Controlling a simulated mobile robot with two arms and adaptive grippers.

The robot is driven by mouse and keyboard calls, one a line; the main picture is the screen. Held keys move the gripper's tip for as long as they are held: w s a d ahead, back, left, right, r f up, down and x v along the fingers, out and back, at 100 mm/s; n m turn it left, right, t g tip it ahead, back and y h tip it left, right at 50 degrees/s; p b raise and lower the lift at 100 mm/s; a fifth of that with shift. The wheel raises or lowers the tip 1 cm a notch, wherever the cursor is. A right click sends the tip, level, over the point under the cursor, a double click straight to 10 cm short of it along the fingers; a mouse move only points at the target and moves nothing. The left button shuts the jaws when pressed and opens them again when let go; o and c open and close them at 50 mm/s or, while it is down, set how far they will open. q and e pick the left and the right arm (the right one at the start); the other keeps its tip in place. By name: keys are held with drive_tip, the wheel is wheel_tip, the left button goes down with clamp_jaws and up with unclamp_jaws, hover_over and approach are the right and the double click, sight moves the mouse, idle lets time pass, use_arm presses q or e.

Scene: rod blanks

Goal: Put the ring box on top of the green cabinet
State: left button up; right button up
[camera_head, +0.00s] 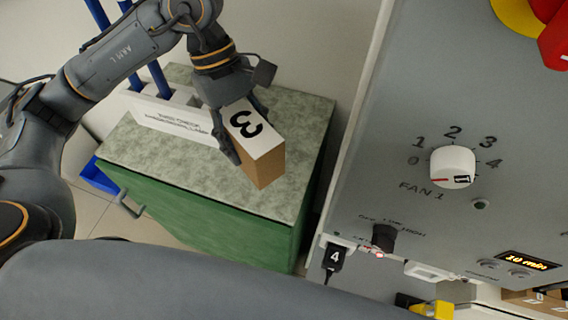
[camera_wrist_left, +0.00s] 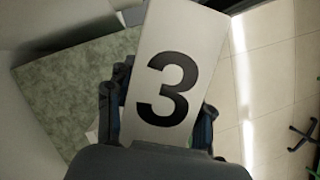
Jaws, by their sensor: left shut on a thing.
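A cardboard box with a white face marked 3 (camera_head: 265,168) is held in my left gripper (camera_head: 247,135). The gripper is shut on it, one finger on each side. The green cabinet (camera_head: 205,213) with a mottled grey-green top stands below, and the box is over that top, tilted in the picture. I cannot tell whether the box touches it. In the left wrist view the box's white face (camera_wrist_left: 185,45) fills the middle between the fingers (camera_wrist_left: 155,122); the cabinet top (camera_wrist_left: 75,90) shows behind. No ring shows. My right gripper is out of view.
A white holder (camera_head: 175,115) with blue rods (camera_head: 158,78) stands at the back left of the cabinet top. A grey control panel (camera_head: 400,110) with a fan knob (camera_head: 452,166) rises at the right. The cabinet top's left and right front parts are clear.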

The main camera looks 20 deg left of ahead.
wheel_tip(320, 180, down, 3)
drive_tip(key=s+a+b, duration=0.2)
use_arm(q)
wheel_tip(320, 180, down, 2)
drive_tip(key=s+a+n+t, duration=0.3)
drive_tip(key=n+t, duration=0.1)
drive_tip(key=n, duration=0.7)
drive_tip(key=shift+h, duration=0.3)
drive_tip(key=w+d+f, duration=0.1)
drive_tip(key=w+f, duration=0.2)
drive_tip(key=w, duration=0.1)
drive_tip(key=w+d+f+p, duration=0.1)
drive_tip(key=w+d+f, duration=0.1)
drive_tip(key=w+f, duration=0.1)
drive_tip(key=w+d+f+p, duration=0.1)
drive_tip(key=w+d+f, duration=0.1)
drive_tip(key=w, duration=0.3)
drive_tip(key=shift+d+f, duration=0.1)
drive_tip(key=shift+f, duration=0.5)
drive_tip(key=f+p, duration=0.2)
drive_tip(key=f, duration=0.1)
drive_tip(key=shift+w+d, duration=0.1)
drive_tip(key=shift+w, duration=0.2)
drive_tip(key=shift+f, duration=0.3)
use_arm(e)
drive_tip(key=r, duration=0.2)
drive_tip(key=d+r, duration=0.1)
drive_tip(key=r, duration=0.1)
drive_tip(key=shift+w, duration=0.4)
